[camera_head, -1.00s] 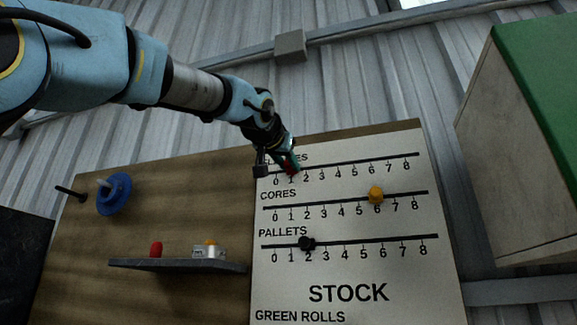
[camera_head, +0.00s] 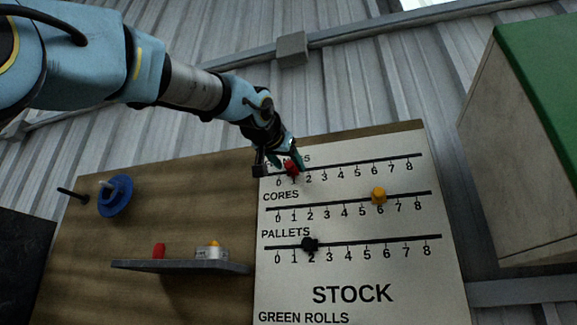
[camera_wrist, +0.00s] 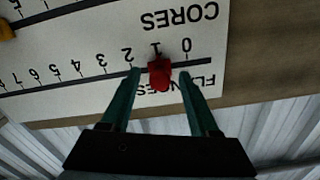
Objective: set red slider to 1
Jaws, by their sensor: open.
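The red slider (camera_head: 291,167) sits on the top track of the stock board (camera_head: 400,290), at the mark 1. It also shows in the wrist view (camera_wrist: 160,73), just under the upside-down numeral 1. My gripper (camera_head: 284,164) is at the slider; in the wrist view its two green fingers (camera_wrist: 159,78) stand apart on either side of the red slider, with a visible gap on each side. The word above the top track is partly hidden by my gripper in the head view.
A yellow slider (camera_head: 378,195) is on the cores track near 6. A black slider (camera_head: 309,244) is on the pallets track near 2. At left are a grey shelf (camera_head: 180,267), a blue disc (camera_head: 115,196) on a peg, and a green-topped cabinet (camera_head: 520,150) at right.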

